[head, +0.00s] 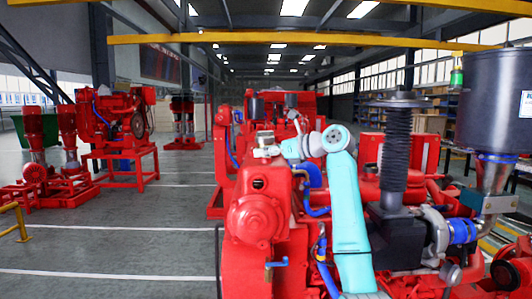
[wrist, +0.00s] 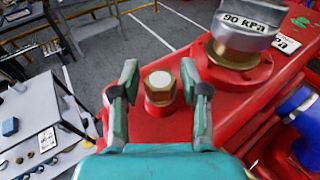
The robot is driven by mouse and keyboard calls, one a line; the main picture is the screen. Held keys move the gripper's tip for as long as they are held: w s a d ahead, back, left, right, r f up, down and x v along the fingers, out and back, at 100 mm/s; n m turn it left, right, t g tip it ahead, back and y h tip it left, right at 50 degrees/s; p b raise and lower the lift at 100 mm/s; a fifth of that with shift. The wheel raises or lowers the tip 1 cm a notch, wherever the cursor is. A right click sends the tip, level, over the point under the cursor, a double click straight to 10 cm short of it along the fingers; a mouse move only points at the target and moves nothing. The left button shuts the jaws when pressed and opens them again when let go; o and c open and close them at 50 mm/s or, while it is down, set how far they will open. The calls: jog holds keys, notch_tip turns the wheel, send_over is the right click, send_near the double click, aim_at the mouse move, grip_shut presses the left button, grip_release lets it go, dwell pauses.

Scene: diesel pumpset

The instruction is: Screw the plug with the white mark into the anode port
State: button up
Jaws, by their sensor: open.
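The plug with the white mark (wrist: 160,83) is a brass hex piece with a round white top. In the wrist view it stands upright on a red surface, on a red raised seat; how deep it sits there I cannot tell. My gripper (wrist: 159,82) is open, with one finger on each side of the plug and a visible gap on both sides. In the head view my turquoise arm reaches up over the red pumpset (head: 257,215), and the plug cannot be made out. I cannot tell which opening is the anode port.
A grey cap marked 90 kPa (wrist: 247,25) on a brass fitting and red flange stands close to the right finger. A black ribbed column (head: 396,155) and a dark canister (head: 497,100) stand right of my arm.

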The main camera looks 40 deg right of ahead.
jog(key=n+g+y, duration=0.2)
jog(key=n+y, duration=0.1)
jog(key=y, duration=0.1)
jog(key=shift+r+n, duration=0.1)
jog(key=shift+n, duration=0.2)
jog(key=shift+n+g+y, duration=1.6)
jog(key=shift+g, duration=0.2)
grip_shut()
